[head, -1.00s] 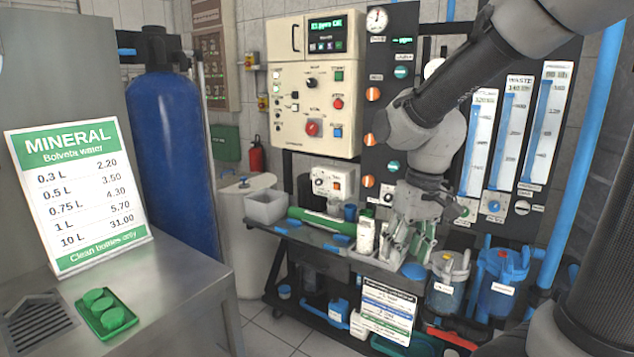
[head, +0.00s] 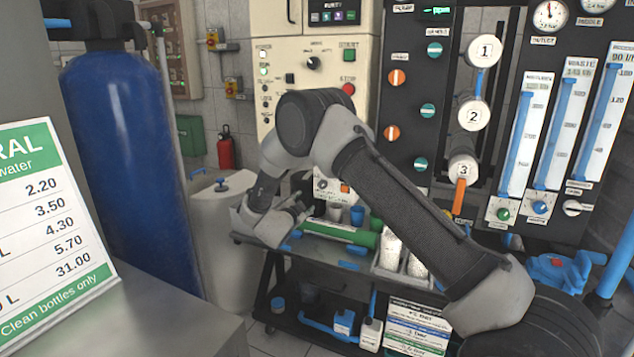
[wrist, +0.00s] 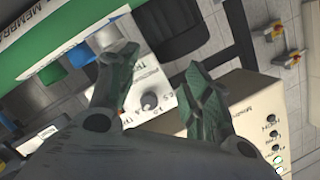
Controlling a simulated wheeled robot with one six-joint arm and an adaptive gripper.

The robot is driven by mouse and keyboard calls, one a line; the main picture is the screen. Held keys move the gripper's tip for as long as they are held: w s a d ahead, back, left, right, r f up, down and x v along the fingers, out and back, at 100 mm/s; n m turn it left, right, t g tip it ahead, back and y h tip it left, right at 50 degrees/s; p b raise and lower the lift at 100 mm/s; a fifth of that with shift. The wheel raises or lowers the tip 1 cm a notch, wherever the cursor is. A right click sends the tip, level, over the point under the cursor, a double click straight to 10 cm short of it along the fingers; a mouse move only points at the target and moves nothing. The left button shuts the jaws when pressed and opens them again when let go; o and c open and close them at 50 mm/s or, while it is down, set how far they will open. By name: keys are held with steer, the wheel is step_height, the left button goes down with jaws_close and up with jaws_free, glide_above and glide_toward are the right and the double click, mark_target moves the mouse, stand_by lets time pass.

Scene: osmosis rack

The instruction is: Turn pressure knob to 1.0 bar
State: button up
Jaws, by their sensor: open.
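The pressure knob (wrist: 149,101) is a small dark dial on a white box with printed numbers. In the wrist view it lies between my two fingers, apart from both. In the head view the white box (head: 345,200) stands on the cart's top behind my arm, and its dial (head: 321,184) shows only small. My gripper (wrist: 160,58) is open and empty, its green-grey fingers spread on either side of the dial. In the head view it is at the left of the cart, partly hidden by my wrist. The dial's exact setting is too small to read.
A green tube (head: 345,232) lies on the cart beside a blue cup (head: 357,215) and white bottles (head: 391,247). The cream control cabinet (head: 262,25) stands behind. A blue tank (head: 128,160) and the mineral price sign (head: 40,225) are at left.

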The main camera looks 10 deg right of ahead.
mark_target(321, 186)
steer(key=s+d+r+m+h, duration=0.1)
steer(key=d+r+m+h, duration=0.2)
steer(key=d+r+h, duration=0.15)
steer(key=shift+y, duration=0.25)
steer(key=x, duration=0.7)
steer(key=shift+w+a+r, duration=0.1)
steer(key=shift+a, duration=0.1)
steer(key=c, duration=1)
